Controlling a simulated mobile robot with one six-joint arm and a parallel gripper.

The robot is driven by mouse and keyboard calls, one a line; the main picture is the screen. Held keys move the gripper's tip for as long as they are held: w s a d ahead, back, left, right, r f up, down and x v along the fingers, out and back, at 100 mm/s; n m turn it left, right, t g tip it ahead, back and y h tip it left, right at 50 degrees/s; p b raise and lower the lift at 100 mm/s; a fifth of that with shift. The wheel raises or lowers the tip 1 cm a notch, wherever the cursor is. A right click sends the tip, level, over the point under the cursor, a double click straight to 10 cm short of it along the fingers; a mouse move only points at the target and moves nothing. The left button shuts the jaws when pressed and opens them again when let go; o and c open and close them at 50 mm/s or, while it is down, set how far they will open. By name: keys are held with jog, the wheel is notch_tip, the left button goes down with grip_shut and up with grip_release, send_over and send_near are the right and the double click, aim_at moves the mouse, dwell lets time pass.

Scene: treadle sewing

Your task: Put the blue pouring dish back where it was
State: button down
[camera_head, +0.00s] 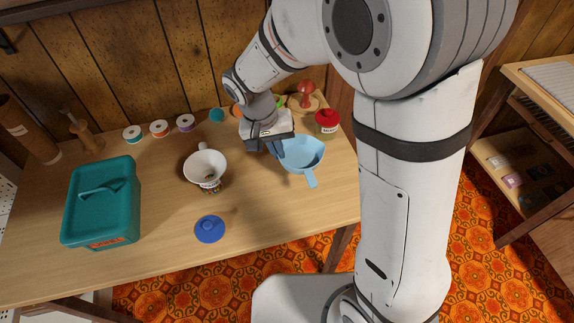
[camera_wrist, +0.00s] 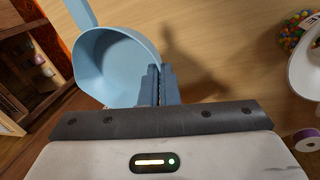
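The light blue pouring dish (camera_head: 305,150) is at the right end of the wooden table, its handle pointing toward the front edge. In the wrist view the empty-looking dish (camera_wrist: 112,70) fills the upper left, handle toward the top. My gripper (camera_head: 276,147) is at the dish's left side. In the wrist view my gripper's fingers (camera_wrist: 160,85) are close together at the dish's wall and appear shut on it. The fingertips are partly hidden, and I cannot tell whether the dish touches the table.
A blue lid (camera_head: 210,229) lies in front. A teal box (camera_head: 102,205) is at left. A red-lidded jar (camera_head: 327,121) stands behind the dish. Several spools (camera_head: 159,128) line the back.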

notch_tip(320, 180, down, 9)
jog(key=shift+s+a+r, duration=0.1)
jog(key=c, duration=1.7)
grip_release()
jog(key=v, duration=1.2)
jog(key=s+d+r+y, duration=0.1)
jog(key=s+d+r, duration=0.1)
jog(key=s+d, duration=0.2)
jog(key=s+d+r+t+y, duration=0.1)
jog(key=s+d+r, duration=0.2)
jog(key=d, duration=0.6)
jog(key=s+d+r+t, duration=0.1)
jog(key=s+d+r, duration=0.1)
jog(key=s+d, duration=0.2)
jog(key=shift+s+d+r+y, duration=0.1)
jog(key=shift+s+d+y, duration=0.1)
jog(key=shift+d, duration=0.6)
jog(key=shift+s+d+r+y, duration=0.1)
jog(key=shift+s+d+y, duration=0.1)
jog(key=shift+d, duration=0.55)
